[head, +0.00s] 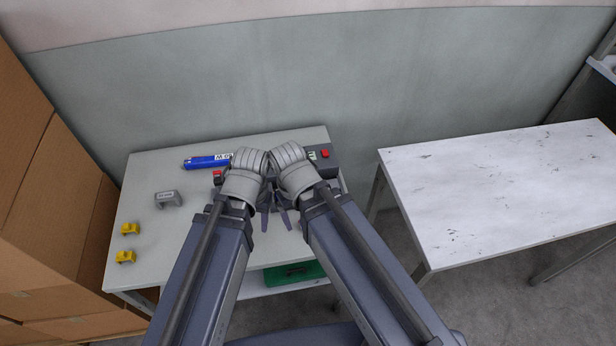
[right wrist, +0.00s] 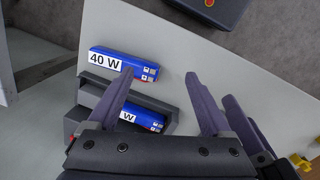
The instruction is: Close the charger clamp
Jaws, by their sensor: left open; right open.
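My left gripper (head: 266,212) and right gripper (head: 282,212) are close together over the front right part of the grey table, fingers pointing down. Both are open. In the right wrist view, my right gripper (right wrist: 158,90) has its fingers apart with nothing between them. A dark grey holder (right wrist: 89,92) lies below its left finger, with a blue "W" block (right wrist: 151,121) in it, partly hidden by that finger. A second blue block marked "40 W" (right wrist: 118,65) lies beside the holder. I cannot tell which part is the clamp or how it stands.
A blue block (head: 203,163) lies at the back of the table (head: 150,240). A grey bracket (head: 168,199) and two yellow pieces (head: 130,229) are at the left. Dark housings with red buttons (head: 325,154) are behind my grippers. An empty white table (head: 500,190) stands at right; cardboard boxes (head: 50,200) at left.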

